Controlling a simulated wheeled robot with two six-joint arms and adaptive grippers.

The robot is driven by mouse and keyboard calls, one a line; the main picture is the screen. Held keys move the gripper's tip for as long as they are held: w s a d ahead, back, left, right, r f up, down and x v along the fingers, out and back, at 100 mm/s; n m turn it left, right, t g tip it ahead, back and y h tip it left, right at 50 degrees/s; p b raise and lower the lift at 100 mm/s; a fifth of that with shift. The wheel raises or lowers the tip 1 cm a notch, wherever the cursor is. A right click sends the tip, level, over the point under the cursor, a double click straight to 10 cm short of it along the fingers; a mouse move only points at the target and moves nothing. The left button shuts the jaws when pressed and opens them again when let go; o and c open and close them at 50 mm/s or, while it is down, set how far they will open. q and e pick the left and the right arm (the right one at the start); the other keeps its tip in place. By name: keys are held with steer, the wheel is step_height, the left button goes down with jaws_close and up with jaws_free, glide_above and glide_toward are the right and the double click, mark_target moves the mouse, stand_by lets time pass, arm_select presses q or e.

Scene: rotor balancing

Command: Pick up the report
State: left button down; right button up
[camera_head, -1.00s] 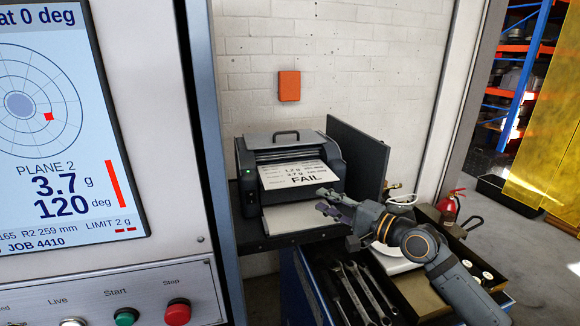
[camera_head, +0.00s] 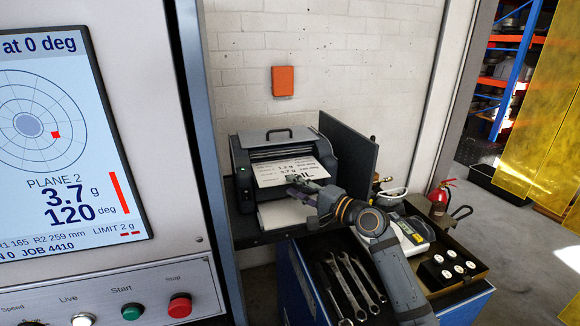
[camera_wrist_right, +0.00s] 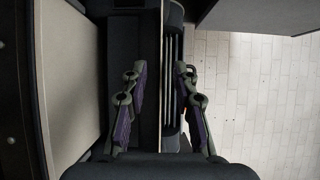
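The report is a white printed sheet (camera_head: 285,170) sticking out of the front of the dark printer (camera_head: 243,160). It is tilted, and its lower right part is covered by my right gripper (camera_head: 298,184). The right gripper's fingertips are at the sheet's lower edge. In the right wrist view, the gripper's two fingers (camera_wrist_right: 163,95) stand apart, with the printer front behind them. I cannot make out the sheet clearly between them there, nor tell whether they touch it. My left gripper is not in view.
A pale sheet or tray (camera_head: 285,214) lies below the report. A dark upright panel (camera_head: 350,155) stands right of the printer. An open drawer with several wrenches (camera_head: 350,285) is in front. The balancing machine's screen (camera_head: 60,130) and buttons fill the left.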

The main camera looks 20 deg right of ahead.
mark_target(287, 183)
steer(key=x, duration=0.3)
steer(key=shift+a, duration=0.15)
steer(key=shift+s, duration=0.1)
jaws_close()
